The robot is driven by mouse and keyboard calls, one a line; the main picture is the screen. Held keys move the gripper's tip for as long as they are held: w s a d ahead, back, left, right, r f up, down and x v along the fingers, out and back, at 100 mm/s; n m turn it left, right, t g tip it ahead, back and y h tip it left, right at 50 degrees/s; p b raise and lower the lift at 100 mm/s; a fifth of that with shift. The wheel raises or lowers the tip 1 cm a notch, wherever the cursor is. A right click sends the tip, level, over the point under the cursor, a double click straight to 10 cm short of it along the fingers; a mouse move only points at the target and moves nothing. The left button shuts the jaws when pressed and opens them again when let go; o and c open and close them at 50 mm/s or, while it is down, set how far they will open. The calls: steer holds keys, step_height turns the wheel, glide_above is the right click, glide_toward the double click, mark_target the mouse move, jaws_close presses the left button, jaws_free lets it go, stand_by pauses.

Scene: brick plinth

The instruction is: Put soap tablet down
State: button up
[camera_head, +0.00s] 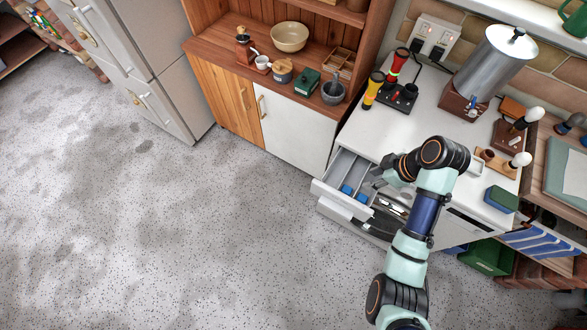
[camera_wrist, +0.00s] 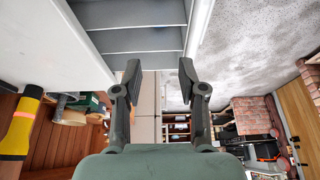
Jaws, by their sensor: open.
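An open grey drawer (camera_head: 330,189) with compartments sticks out from the white counter cabinet. Two small blue blocks (camera_head: 346,189) (camera_head: 361,198) lie in its compartments; they may be soap tablets, but are too small to tell. My gripper (camera_head: 376,178) is at the drawer's counter side, partly hidden by my arm. In the wrist view my gripper (camera_wrist: 160,76) is open, with nothing between its fingertips.
The white counter (camera_head: 440,110) carries yellow and red torches (camera_head: 373,90), a metal urn (camera_head: 494,62) and a green-and-blue sponge (camera_head: 501,199). A wooden cabinet (camera_head: 225,95) stands left of it. The speckled floor (camera_head: 190,230) in front is clear.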

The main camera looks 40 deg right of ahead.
steer(key=w+a+r+t+h, duration=0.2)
steer(key=w+a+r, duration=0.2)
steer(key=w+a, duration=0.75)
steer(key=w+a+r+m+t, duration=0.1)
steer(key=a+r, duration=0.3)
steer(key=a, duration=0.5)
steer(key=w+a+r+m+t, duration=0.1)
steer(key=a+r+t, duration=0.2)
steer(key=a, duration=0.6)
steer(key=w+a+r+m+t, duration=0.1)
steer(key=a+r+t, duration=0.1)
steer(key=a+r, duration=0.5)
steer(key=shift+w+a+r+t+y, duration=0.2)
steer(key=shift+w+a+t+y, duration=0.15)
steer(key=shift+a, duration=0.85)
steer(key=shift+s+a, duration=0.1)
steer(key=shift+s, duration=0.05)
